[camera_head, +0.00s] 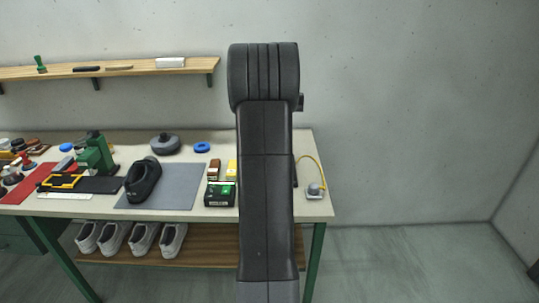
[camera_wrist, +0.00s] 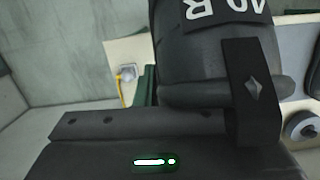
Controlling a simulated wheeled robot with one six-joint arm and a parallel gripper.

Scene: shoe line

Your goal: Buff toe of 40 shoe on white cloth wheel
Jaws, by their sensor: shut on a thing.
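In the wrist view a dark shoe (camera_wrist: 215,55) with an upside-down white "40 R" marking fills the top middle, cut off by the frame edge. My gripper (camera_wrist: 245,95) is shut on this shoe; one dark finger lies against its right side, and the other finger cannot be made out. The shoe's toe cannot be told apart. In the head view my arm hides the gripper and the held shoe. Another black shoe (camera_head: 143,181) lies on a grey mat (camera_head: 183,185) on the bench.
The bench (camera_head: 318,205) holds a green machine (camera_head: 97,153), a grey round item (camera_head: 165,144), a blue ring (camera_head: 202,147) and a dark box with a green light (camera_head: 220,194). White shoes (camera_head: 145,238) stand on the lower shelf. The floor to the right is clear.

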